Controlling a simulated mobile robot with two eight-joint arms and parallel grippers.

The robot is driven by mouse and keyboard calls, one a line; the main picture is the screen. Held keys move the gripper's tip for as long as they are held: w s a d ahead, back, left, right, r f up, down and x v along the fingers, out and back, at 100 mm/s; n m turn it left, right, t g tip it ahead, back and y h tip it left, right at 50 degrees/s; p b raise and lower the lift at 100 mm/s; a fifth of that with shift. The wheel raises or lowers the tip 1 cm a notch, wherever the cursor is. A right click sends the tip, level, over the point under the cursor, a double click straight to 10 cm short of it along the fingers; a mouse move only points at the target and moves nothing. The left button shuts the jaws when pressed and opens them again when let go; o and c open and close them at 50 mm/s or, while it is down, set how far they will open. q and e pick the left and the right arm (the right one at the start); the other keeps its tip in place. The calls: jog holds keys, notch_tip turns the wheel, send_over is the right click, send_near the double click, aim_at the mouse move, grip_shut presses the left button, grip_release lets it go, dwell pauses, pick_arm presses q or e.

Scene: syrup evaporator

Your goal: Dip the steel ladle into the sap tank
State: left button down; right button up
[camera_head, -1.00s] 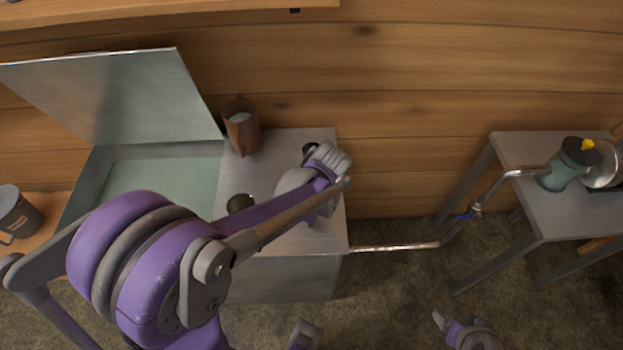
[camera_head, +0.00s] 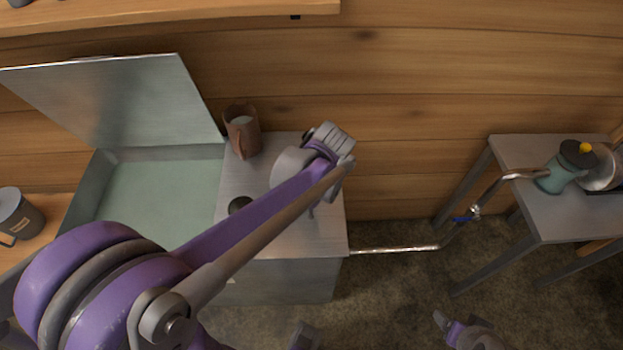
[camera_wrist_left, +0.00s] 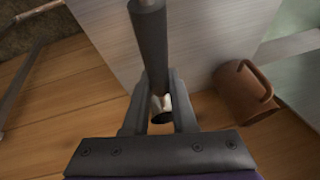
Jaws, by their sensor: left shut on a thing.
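The sap tank (camera_head: 88,192) is an open steel box at the left in the head view, with pale green sap (camera_head: 155,200) inside and its lid (camera_head: 120,100) raised behind. My left gripper (camera_head: 332,142) is over the right back part of the steel top beside the tank, to the right of the sap. In the left wrist view the left gripper (camera_wrist_left: 160,108) is shut on a dark handle, which I take to be the steel ladle (camera_wrist_left: 151,45); its bowl is not in view. A purple and grey part of mine shows at the bottom edge; the right gripper's jaws are unclear.
A brown jug (camera_head: 242,132) stands on the steel top between gripper and tank; a black knob (camera_head: 240,204) is in front. A grey mug (camera_head: 16,215) is at far left. A pipe (camera_head: 395,249) runs right to a side table (camera_head: 580,215) with a teal container (camera_head: 565,168).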

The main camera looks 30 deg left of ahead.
pick_arm(q)
notch_tip(320, 180, up, 2)
jog(key=shift+r, duration=0.25)
jog(key=shift+f+b, duration=0.2)
jog(key=shift+b, duration=0.1)
jog(key=shift+t, duration=0.5)
notch_tip(320, 180, down, 6)
jog(key=b, duration=0.4)
jog(key=shift+r, duration=0.2)
jog(key=shift+d, duration=0.1)
